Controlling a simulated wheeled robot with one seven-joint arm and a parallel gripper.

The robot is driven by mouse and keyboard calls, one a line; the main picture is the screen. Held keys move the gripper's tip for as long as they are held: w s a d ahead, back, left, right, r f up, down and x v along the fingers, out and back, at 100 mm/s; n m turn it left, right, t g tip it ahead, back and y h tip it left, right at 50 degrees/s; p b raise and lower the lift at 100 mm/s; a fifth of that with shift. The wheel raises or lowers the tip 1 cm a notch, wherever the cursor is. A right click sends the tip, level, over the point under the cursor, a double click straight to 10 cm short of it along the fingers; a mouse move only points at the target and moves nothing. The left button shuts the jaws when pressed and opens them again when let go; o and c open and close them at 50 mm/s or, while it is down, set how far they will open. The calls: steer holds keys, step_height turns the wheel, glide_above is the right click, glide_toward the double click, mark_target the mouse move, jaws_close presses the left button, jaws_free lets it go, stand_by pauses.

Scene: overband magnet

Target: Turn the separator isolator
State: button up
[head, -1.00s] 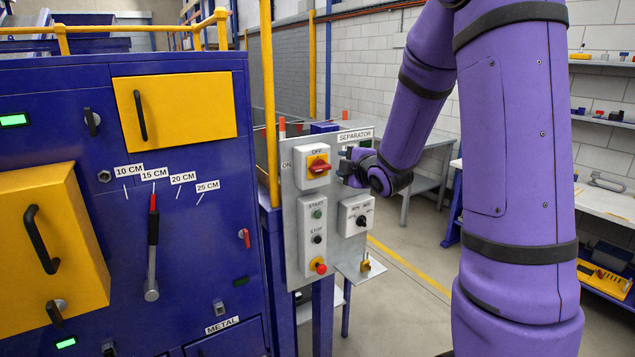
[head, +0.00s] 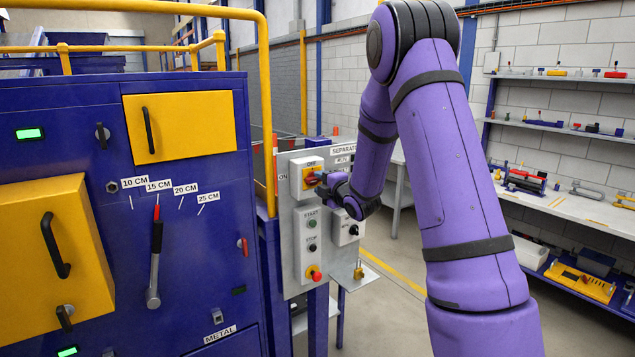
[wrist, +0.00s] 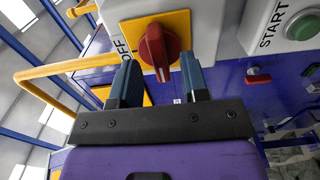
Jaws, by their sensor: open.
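The separator isolator is a red rotary handle (wrist: 158,50) on a yellow plate (wrist: 180,22), fixed to a white box marked OFF. In the head view the isolator (head: 309,180) sits at the top of the grey separator panel (head: 285,215), partly hidden by my gripper. My gripper (wrist: 158,75) is open, its two blue-grey fingertips standing on either side of the handle's near end in the wrist view. The handle lies roughly in line with the gap between the fingers. Whether the fingers touch it I cannot tell.
Below the isolator is a START/STOP box (head: 311,245) with a red knob at its foot. A selector box (head: 347,229) is to its right. A yellow rail post (head: 266,110) stands left of the panel, beside the blue cabinet (head: 80,110). A workbench (head: 570,208) is at the right.

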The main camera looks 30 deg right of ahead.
steer(key=shift+w, duration=1.1)
jaws_close()
